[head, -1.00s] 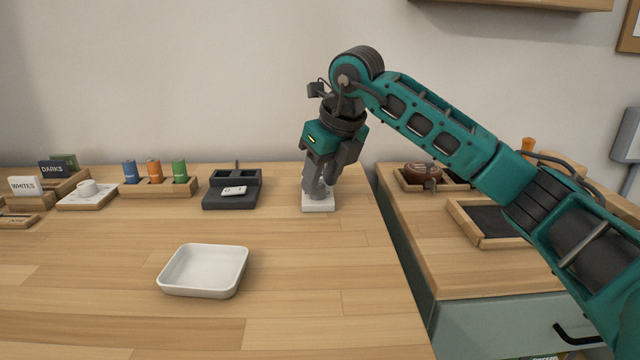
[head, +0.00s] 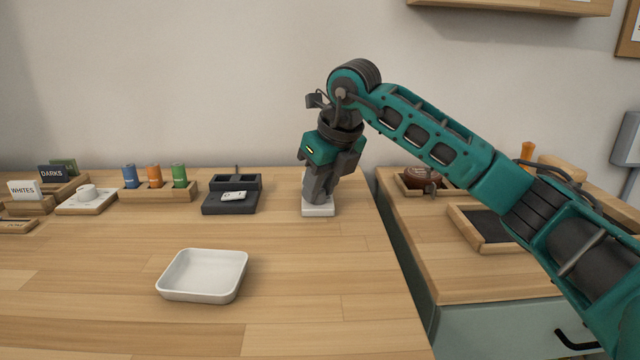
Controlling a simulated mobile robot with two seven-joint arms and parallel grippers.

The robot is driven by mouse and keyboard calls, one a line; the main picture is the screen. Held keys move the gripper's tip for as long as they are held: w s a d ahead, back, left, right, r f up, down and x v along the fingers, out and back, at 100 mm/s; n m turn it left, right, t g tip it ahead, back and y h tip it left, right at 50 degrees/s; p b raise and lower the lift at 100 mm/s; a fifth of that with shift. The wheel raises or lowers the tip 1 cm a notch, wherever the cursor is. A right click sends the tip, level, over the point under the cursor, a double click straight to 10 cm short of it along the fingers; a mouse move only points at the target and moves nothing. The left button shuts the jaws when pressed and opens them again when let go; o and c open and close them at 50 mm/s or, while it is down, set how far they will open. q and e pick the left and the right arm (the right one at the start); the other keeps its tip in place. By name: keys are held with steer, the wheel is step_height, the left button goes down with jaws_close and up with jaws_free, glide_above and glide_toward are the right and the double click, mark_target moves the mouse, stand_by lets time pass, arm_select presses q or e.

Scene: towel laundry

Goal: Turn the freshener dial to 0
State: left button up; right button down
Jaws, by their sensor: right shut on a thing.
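The freshener (head: 318,210) is a pale device with a white base, standing at the back right of the wooden counter. My right gripper (head: 318,196) points down over it and is shut on its dial. The fingers hide the dial, so its markings and setting cannot be read. My left gripper is not in the head view.
A white tray (head: 162,287) lies at the front middle of the counter (head: 100,320). A dark charging dock (head: 215,207) and a wooden rack of coloured cylinders (head: 155,192) stand along the back. A lower side counter (head: 445,275) holds wooden trays at right.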

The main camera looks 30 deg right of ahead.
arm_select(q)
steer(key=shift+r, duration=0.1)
